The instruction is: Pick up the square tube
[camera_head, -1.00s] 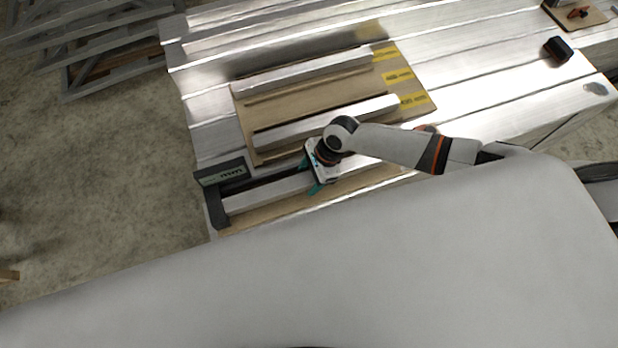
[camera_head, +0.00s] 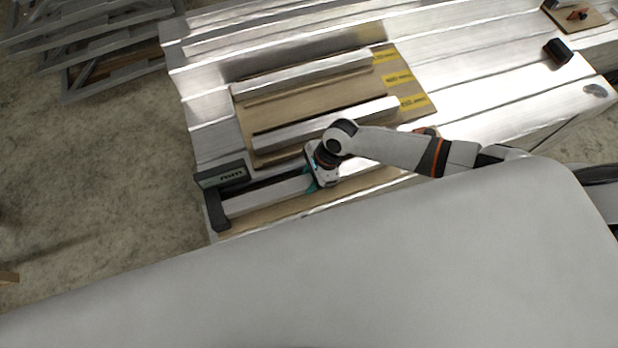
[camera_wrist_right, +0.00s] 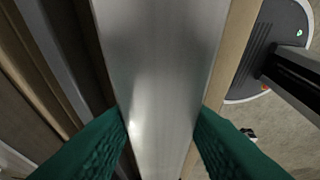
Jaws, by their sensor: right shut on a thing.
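The square tube (camera_head: 268,193) is a long silver bar lying in the lower slot at the front of the aluminium bench. It also fills the middle of the right wrist view (camera_wrist_right: 163,70), running between the teal fingers. My right gripper (camera_head: 313,181) is over the tube, its fingers shut on the tube's two sides. The fingers also show in the right wrist view (camera_wrist_right: 163,138). The tube appears to rest on its support; a lift cannot be seen. My arm hides part of it. My left gripper is not in view.
A dark stop with a label (camera_head: 221,175) stands at the tube's left end. A brown board (camera_head: 300,98) with two more silver bars and yellow labels lies behind. A black block (camera_head: 558,50) sits at the far right. Frames (camera_head: 100,45) stand at the upper left.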

